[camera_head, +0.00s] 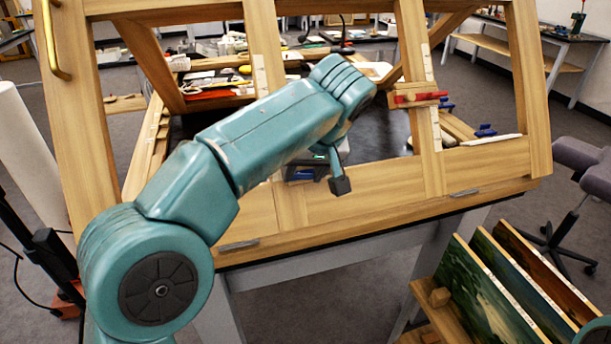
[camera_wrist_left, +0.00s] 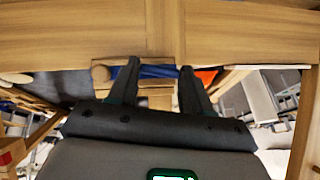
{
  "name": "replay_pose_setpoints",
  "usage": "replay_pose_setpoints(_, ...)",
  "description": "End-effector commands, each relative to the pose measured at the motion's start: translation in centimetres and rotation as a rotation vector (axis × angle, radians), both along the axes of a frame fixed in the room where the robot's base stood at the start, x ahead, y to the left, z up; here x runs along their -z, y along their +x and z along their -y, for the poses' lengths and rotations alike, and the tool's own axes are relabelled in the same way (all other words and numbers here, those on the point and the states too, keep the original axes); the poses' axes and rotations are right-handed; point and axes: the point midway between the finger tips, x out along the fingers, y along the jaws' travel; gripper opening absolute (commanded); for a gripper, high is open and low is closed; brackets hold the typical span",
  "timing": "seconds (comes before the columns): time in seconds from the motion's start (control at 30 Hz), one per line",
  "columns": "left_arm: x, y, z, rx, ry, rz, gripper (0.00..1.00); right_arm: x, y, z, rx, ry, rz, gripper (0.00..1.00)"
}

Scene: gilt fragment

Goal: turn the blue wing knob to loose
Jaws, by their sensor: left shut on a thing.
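The blue wing knob (camera_wrist_left: 158,71) shows between the two dark fingers of my left gripper (camera_wrist_left: 159,68) in the left wrist view, just below a wooden rail. My left gripper is shut on it. My right gripper is not in view.
The large wooden frame (camera_head: 375,187) stands on a table. Painted panels (camera_head: 480,295) stand in a rack at lower right. A stool (camera_head: 585,165) is at right.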

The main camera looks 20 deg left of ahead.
Motion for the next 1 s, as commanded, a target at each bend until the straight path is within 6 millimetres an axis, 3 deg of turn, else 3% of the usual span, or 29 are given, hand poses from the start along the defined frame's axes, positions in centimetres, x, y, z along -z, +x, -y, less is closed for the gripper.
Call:
replay_pose_setpoints(0.3,0.3,-0.2,-0.1,-0.081,-0.111,0.067,0.18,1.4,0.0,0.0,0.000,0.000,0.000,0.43)
replay_pose_setpoints(0.97,0.2,-0.2,-0.1,-0.109,-0.144,0.089,0.18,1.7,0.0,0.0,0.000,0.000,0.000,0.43)
replay_pose_setpoints(1.0,0.2,-0.2,-0.1,-0.109,-0.144,0.089,0.62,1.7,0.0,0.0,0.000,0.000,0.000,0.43)
